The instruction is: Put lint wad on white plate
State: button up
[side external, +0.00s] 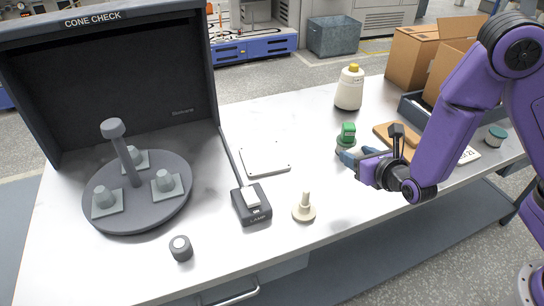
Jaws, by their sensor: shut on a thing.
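The white plate (265,160) lies flat on the table left of my gripper, with small dark dots near its corners. Its top looks bare. My gripper (356,159) is right of the plate, close to the table, with its fingers pointing left. It is shut on a small blue-grey piece (348,156) that looks like the lint wad. The fingers hide part of this piece, and I cannot tell whether it touches the table.
A green-topped item (348,131) stands just behind my gripper. A cream peg (304,208), a lamp switch box (251,204) and a dark knob (181,248) stand in front. A cone-check booth (110,85) fills the left. The table between gripper and plate is clear.

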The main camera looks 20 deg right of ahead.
jog(key=w+a+r+y, duration=0.1)
jog(key=w+a+r, duration=0.3)
jog(key=w+a, duration=0.45)
send_over(266, 160)
jog(key=shift+n, duration=0.4)
jog(key=f, duration=0.9)
jog(key=shift+s+d+f, duration=0.15)
jog(key=shift+s+f, duration=0.05)
jog(key=shift+f, duration=0.1)
jog(key=shift+w+f, duration=0.25)
jog(key=shift+f, duration=1.5)
jog(key=shift+f, duration=0.15)
jog(key=o, duration=1)
